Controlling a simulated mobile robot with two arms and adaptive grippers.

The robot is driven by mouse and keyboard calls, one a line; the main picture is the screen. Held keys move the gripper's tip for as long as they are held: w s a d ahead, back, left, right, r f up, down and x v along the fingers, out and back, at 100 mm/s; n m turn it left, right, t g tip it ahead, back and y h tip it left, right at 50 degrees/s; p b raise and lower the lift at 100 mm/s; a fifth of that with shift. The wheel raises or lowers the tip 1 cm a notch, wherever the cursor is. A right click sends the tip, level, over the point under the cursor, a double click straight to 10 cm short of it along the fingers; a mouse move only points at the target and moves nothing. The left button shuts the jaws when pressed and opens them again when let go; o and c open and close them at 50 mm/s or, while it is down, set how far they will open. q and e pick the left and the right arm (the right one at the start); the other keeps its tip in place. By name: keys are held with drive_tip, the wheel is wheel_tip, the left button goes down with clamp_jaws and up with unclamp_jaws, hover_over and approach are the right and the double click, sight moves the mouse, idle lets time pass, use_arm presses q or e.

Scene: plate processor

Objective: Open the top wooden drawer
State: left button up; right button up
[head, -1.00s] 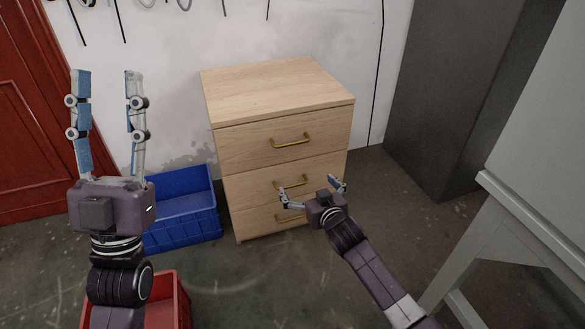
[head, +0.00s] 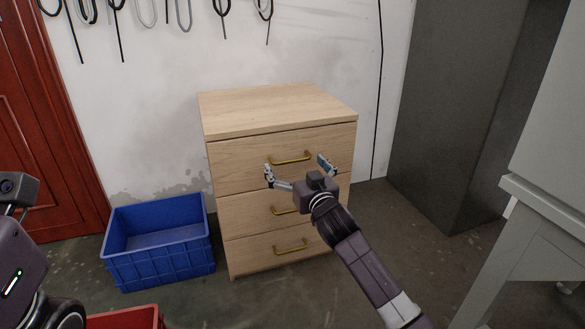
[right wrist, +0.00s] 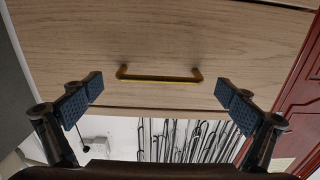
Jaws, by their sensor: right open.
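The wooden cabinet (head: 280,108) has three drawers with gold handles, all shut. The top drawer (head: 235,165) has its handle (head: 291,158) at the middle of its front. My right gripper (head: 298,168) is open in front of this drawer, with its fingers spread to either side of the handle. In the right wrist view the handle (right wrist: 160,77) lies between the two open fingertips (right wrist: 158,92), apart from both. My left arm shows only in part at the left edge of the head view, and its fingers are not clearly seen.
A blue crate (head: 112,258) stands on the floor left of the cabinet. A red crate (head: 125,318) is at the bottom left. A grey cabinet (head: 440,110) and a light grey table (head: 540,200) are on the right. Cables hang on the wall behind.

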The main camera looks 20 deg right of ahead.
drive_tip(key=shift+w, duration=0.85)
drive_tip(key=c, duration=1.5)
